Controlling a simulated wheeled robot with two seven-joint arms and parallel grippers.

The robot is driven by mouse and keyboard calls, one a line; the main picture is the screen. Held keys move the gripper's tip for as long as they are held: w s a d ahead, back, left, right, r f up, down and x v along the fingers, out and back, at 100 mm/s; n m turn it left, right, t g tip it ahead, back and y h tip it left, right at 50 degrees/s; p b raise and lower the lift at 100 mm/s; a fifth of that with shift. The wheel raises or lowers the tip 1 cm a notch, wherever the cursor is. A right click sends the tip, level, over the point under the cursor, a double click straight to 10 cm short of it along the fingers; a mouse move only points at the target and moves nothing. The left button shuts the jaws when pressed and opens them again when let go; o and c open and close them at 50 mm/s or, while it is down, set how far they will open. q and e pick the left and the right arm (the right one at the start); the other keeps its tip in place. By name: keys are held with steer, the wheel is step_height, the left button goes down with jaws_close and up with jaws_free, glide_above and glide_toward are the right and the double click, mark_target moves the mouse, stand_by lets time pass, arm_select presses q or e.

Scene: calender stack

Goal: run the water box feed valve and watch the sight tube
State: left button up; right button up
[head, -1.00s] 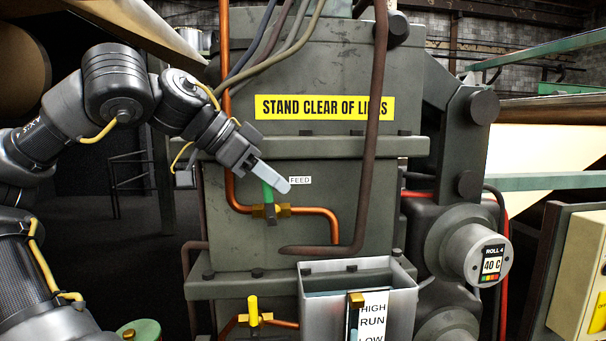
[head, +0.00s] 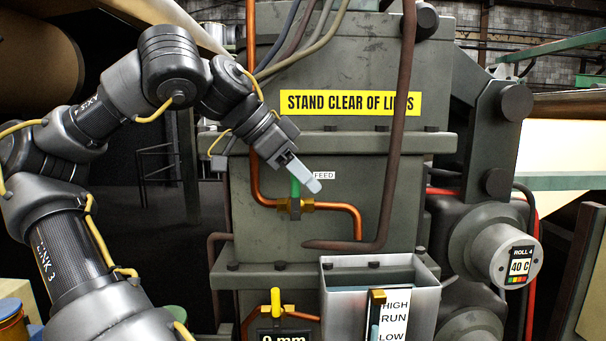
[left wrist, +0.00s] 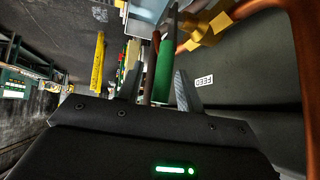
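The feed valve (head: 295,205) sits on the copper pipe, with a green handle (head: 295,187) standing roughly upright beside the FEED label. My left gripper (head: 312,184) is at this handle. In the left wrist view, the green handle (left wrist: 165,70) lies between my two fingers (left wrist: 157,85), close to the right finger, with a gap on the left side. The grey water box (head: 340,305) is at bottom centre. Its sight tube (head: 374,326) stands before a HIGH, RUN, LOW scale (head: 395,315); its lower part is cut off. My right gripper is out of view.
A yellow-handled valve (head: 276,300) and a display reading 0 mm (head: 284,337) are below the feed valve. A brown pipe (head: 400,150) runs down right of my gripper. A roll housing (head: 500,255) reading 40 C stands at right.

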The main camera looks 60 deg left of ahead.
arm_select(q)
steer(key=b+v, duration=0.1)
steer(key=v, duration=0.9)
steer(key=shift+s+r+b, duration=0.25)
steer(key=shift+r+b, duration=0.05)
steer(key=shift+a, duration=0.1)
steer(key=shift+c, duration=0.3)
